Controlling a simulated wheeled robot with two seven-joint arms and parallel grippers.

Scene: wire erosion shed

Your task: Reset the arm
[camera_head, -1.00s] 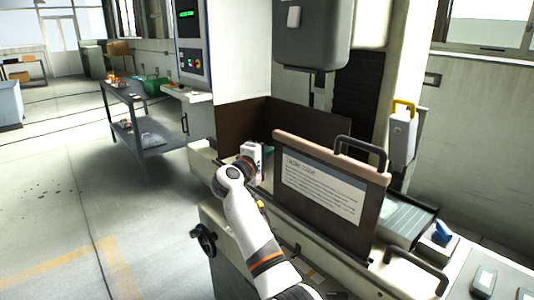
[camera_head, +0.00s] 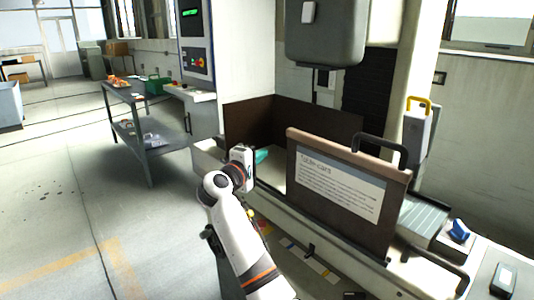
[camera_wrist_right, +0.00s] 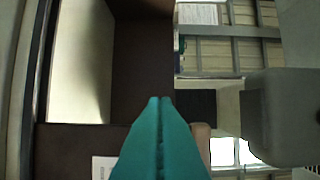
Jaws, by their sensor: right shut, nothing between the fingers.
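My right arm reaches up from the bottom of the head view to the front of the machine. Its right gripper (camera_head: 262,156) has teal fingers, pressed together, in front of the dark back wall of the machine's tank. In the right wrist view the teal fingers (camera_wrist_right: 160,112) are shut with nothing between them. My left gripper is not in view.
The machine's dark front panel (camera_head: 310,210) with a text sheet and handle stands right of my gripper. The grey machine head (camera_head: 325,40) hangs above. A grey cart (camera_head: 150,155) stands at left, with open floor (camera_head: 60,200) before it.

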